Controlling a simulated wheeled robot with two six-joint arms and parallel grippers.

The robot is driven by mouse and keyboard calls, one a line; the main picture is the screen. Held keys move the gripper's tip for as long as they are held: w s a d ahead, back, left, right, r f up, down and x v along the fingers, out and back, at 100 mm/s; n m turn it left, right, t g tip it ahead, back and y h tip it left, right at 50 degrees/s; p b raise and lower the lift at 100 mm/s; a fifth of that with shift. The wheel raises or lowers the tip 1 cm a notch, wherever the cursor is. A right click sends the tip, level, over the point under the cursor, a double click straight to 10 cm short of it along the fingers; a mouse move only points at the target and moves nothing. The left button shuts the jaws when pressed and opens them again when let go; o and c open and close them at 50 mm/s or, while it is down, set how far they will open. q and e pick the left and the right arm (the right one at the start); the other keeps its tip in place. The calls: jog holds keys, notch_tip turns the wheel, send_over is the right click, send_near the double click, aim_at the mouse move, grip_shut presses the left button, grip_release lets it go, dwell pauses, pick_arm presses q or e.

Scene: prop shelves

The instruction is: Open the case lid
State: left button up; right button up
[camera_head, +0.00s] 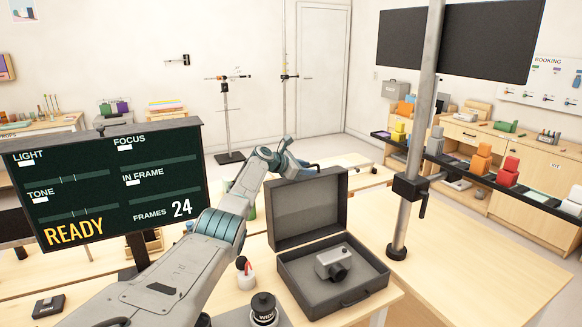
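The dark grey case (318,293) stands on the light wooden table with its lid (308,210) raised about upright at the back. A grey camera (333,262) with a dark lens lies inside the case's base. My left arm reaches in from the lower left, and my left gripper (298,166) is at the top edge of the lid, near its upper left corner. Its fingertips are small and partly hidden there, so I cannot tell whether they are open, shut or touching the lid. My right gripper is not in view.
A dark display panel (100,187) reading READY stands at the left. A black jar (263,309) and a small red-and-white item (245,275) stand left of the case. A grey pole (415,140) with a clamp rises to its right. The table right of the pole is clear.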

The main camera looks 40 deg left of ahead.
aim_at(284, 183)
pick_arm(q)
jog(key=shift+v, duration=0.8)
jog(key=v, duration=0.2)
jog(key=b+v, duration=0.1)
jog(key=v, duration=0.1)
jog(key=b+v, duration=0.1)
jog(key=v, duration=0.2)
jog(key=shift+s+f, duration=0.1)
jog(key=shift+f, duration=0.2)
jog(key=shift+s+a+r+b, duration=0.1)
jog(key=shift+s+r+b, duration=0.25)
jog(key=shift+s, duration=0.15)
